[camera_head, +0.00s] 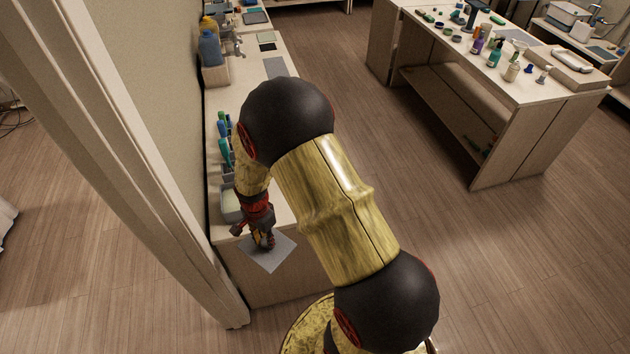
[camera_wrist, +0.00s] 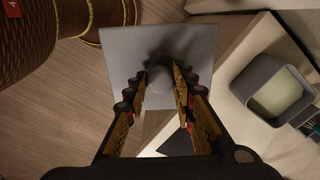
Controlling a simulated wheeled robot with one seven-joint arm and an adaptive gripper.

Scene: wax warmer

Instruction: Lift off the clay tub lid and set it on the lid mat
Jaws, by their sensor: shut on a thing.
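The lid is a flat grey square plate (camera_wrist: 125,50) with a round knob (camera_wrist: 161,80) at its middle. My gripper (camera_wrist: 167,82) is shut on the knob, a finger on each side. In the head view my gripper (camera_head: 264,241) holds the lid (camera_head: 272,262) at the near end of the wall counter, its plate reaching past the edge in the picture. The clay tub (camera_wrist: 250,86) stands open at the right in the wrist view, with pale contents. It also shows in the head view (camera_head: 229,209). A dark flat patch (camera_wrist: 180,146), perhaps the lid mat, is partly hidden by my gripper.
Upright tools in a holder (camera_head: 226,150) stand behind the tub along the wall. Bottles in a wooden box (camera_head: 213,72) and a grey mat (camera_head: 276,67) are farther back. Another table (camera_head: 500,70) with bottles stands at right, across open floor.

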